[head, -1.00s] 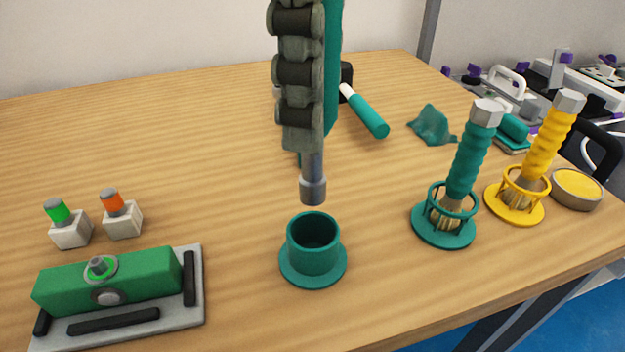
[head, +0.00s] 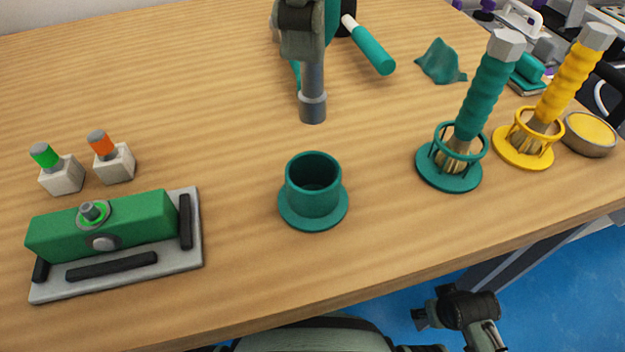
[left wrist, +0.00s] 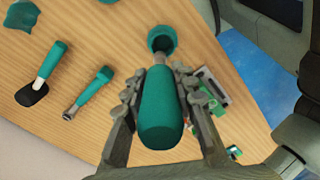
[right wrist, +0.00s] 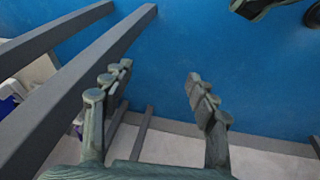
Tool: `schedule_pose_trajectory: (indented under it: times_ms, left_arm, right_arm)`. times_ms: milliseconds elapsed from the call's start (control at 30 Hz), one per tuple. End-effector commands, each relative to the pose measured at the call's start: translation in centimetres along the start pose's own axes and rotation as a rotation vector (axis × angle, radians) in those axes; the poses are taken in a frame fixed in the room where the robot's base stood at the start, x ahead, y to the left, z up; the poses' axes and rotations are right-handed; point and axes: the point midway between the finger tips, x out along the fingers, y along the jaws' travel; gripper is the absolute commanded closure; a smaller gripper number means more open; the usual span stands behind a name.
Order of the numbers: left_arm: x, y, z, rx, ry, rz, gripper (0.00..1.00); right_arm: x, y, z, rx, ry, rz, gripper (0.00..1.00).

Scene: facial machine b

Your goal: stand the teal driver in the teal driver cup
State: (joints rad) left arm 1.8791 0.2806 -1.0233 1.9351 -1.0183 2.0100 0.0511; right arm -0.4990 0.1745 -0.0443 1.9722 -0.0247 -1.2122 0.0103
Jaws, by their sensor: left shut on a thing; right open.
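The teal driver has a teal handle (left wrist: 160,115) and a grey shaft with a socket tip (head: 312,106). My left gripper (head: 300,30) is shut on its handle and holds it nearly upright, tip down. The teal driver cup (head: 314,190), a round open cup on a flanged base, stands on the table. In the head view the tip shows just above the cup's far rim, apart from it; the cup also shows beyond the driver in the left wrist view (left wrist: 162,39). My right gripper (right wrist: 158,85) is open and empty over the blue floor.
A green block fixture (head: 105,228) and two small white blocks with green and orange pegs stand left. Teal (head: 485,90) and yellow (head: 565,85) handled brushes stand in holders at right. A teal-handled tool (head: 370,48) and a teal cloth (head: 440,62) lie behind.

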Motion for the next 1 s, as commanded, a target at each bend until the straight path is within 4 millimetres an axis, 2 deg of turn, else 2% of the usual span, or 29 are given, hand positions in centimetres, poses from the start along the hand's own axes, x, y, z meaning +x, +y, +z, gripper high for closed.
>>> schedule_pose_trajectory:
  times_ms: [400, 567, 1000]
  left_arm:
    - [0.0, 0.0, 0.0, 0.000, 0.000, 0.000, 1.00]
    - [0.4, 0.0, 0.0, 0.000, 0.000, 0.000, 1.00]
    - [2.9, -0.2, 0.1, 0.000, 0.001, 0.000, 1.00]
  right_arm:
    - [0.1, 0.0, -0.3, 0.000, 0.008, -0.001, 0.42]
    - [1.9, -0.2, 0.4, -0.001, -0.003, -0.005, 0.42]
    - [-3.0, 0.7, -0.8, -0.002, 0.020, 0.024, 0.42]
